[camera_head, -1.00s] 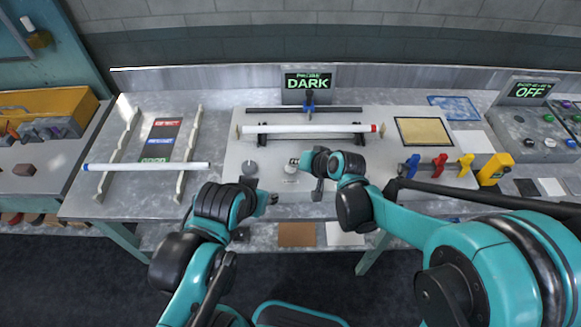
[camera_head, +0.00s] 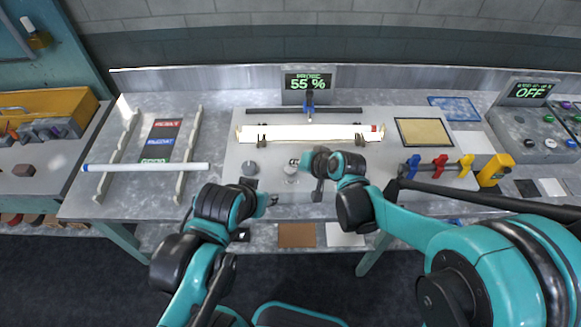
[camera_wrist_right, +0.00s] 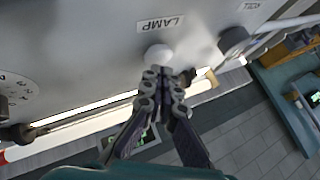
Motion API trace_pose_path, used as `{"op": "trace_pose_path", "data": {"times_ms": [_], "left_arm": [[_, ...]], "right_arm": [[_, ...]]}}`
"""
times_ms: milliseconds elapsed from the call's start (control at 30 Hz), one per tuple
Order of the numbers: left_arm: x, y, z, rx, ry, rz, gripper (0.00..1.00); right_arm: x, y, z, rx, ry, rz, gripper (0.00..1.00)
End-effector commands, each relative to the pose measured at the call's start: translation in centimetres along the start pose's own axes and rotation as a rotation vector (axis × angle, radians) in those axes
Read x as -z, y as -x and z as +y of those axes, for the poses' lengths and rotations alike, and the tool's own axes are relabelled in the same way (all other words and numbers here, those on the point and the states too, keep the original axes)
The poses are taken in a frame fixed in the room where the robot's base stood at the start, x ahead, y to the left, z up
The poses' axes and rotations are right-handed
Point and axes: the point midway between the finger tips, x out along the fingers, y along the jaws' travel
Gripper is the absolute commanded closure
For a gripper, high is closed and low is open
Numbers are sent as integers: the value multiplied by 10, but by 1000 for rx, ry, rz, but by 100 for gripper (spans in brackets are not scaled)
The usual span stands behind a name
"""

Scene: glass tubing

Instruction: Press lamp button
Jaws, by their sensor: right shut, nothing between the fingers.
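The lamp button (camera_wrist_right: 158,54) is a round white knob beneath a LAMP label (camera_wrist_right: 160,24) in the right wrist view. In the head view the button (camera_head: 290,171) sits on the grey panel front of the tube. My right gripper (camera_wrist_right: 164,76) is shut and empty, its fingertips at the button's edge; whether they touch is hard to tell. It also shows in the head view (camera_head: 296,162). The tube (camera_head: 310,132) on the panel glows bright white. The display (camera_head: 308,82) reads 55 %. My left gripper (camera_head: 273,200) hangs at the panel's front edge, its fingers too small to judge.
A dark knob (camera_head: 250,168) stands left of the button. Another white tube (camera_head: 146,167) lies on a rack at the left. Red, blue and yellow clamps (camera_head: 440,164) stand at the right. A second display (camera_head: 530,90) reads OFF.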

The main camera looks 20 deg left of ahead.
Motion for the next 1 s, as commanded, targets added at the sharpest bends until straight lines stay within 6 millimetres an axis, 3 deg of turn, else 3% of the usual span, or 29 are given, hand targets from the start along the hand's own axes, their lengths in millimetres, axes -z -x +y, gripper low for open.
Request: {"op": "trace_pose_path", "data": {"times_ms": [233, 733, 1000], "left_arm": [[3, 5, 0, 0, 0, 0, 60], [26, 36, 0, 0, 0, 0, 60], [26, 36, 0, 0, 0, 0, 60]], "right_arm": [[4, 5, -4, 0, 0, 0, 100], [30, 41, -30, 0, 0, 0, 100], [30, 42, -30, 0, 0, 0, 100]]}}
